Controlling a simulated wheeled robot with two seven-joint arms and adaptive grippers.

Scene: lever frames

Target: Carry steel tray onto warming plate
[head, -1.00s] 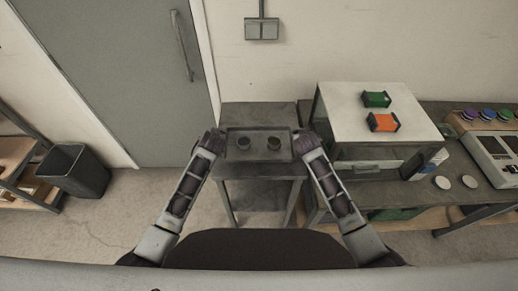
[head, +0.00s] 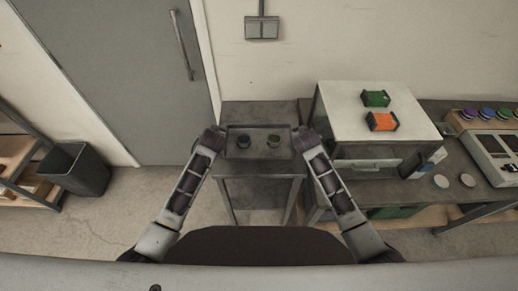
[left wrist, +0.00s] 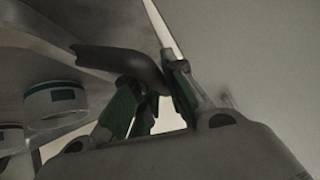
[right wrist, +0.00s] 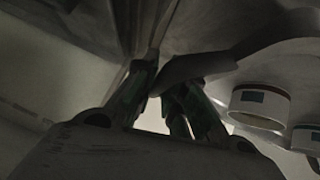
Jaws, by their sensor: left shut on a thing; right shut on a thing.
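The dark steel tray (head: 259,153) is over the small dark table in the head view, with two small cups on it, a left cup (head: 243,141) and a right cup (head: 274,140). My left gripper (head: 219,138) is at the tray's left end, shut on its dark handle (left wrist: 120,62). My right gripper (head: 303,139) is at the right end, shut on the other handle (right wrist: 200,68). I cannot make out the warming plate for sure. The gap between tray and table is hard to judge.
The small table (head: 260,112) stands against the wall. Right of it, a white-topped cabinet (head: 345,105) carries a green item (head: 376,98) and an orange item (head: 381,121). A bench with a device (head: 495,150) is farther right. A bin (head: 75,170) stands at left.

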